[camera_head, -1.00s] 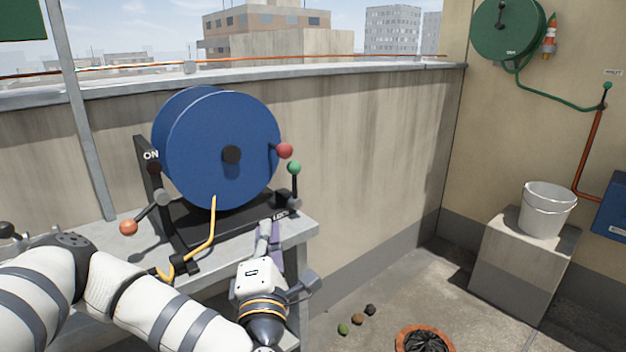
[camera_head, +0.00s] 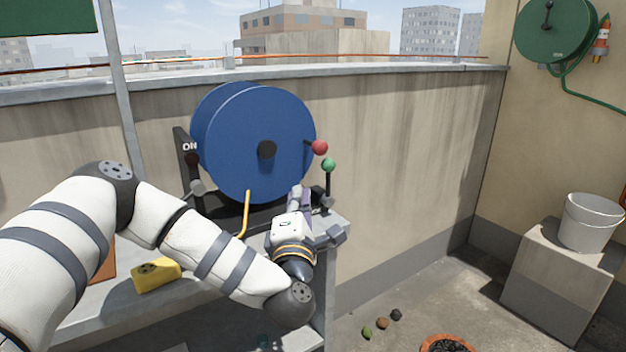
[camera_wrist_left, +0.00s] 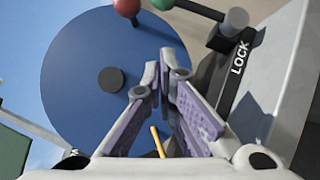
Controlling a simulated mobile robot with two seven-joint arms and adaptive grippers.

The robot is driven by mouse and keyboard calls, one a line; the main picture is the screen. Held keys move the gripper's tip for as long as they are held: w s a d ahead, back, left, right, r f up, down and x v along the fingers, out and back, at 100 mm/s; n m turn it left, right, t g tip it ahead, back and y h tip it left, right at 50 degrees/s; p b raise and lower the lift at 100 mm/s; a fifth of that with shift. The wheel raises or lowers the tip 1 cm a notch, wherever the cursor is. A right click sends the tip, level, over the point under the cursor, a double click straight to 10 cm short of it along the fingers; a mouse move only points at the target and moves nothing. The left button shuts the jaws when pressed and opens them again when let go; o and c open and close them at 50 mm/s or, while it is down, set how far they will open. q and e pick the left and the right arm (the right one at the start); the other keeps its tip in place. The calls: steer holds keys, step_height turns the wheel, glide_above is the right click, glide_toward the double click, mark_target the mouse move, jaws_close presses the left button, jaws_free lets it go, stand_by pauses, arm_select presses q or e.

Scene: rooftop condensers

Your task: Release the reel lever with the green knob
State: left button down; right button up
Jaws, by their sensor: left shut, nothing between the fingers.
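The green knob (camera_head: 329,165) tops a dark lever that stands upright at the right end of the blue reel's (camera_head: 250,130) black stand. It also shows at the top edge of the left wrist view (camera_wrist_left: 178,3), near the white word LOCK on the stand. My left gripper (camera_head: 298,192) is shut and empty, in front of the reel's lower right part, left of and below the green knob and apart from it. The left wrist view shows its purple-padded fingers (camera_wrist_left: 160,72) together before the reel. My right gripper is not in view.
A red knob (camera_head: 320,147) sits on the reel just above left of the green knob. A yellow cord (camera_head: 246,212) hangs from the reel. A yellow object (camera_head: 156,274) lies on the grey bench. A white bucket (camera_head: 590,225) stands on a block at right.

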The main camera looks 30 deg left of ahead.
mark_target(328, 181)
arm_select(q)
steer(key=w, duration=0.1)
steer(key=w+r, duration=0.1)
steer(key=w, duration=0.1)
steer(key=w+r, duration=0.1)
steer(key=w, duration=0.1)
steer(key=shift+w+a, duration=0.15)
steer(key=shift+w, duration=0.05)
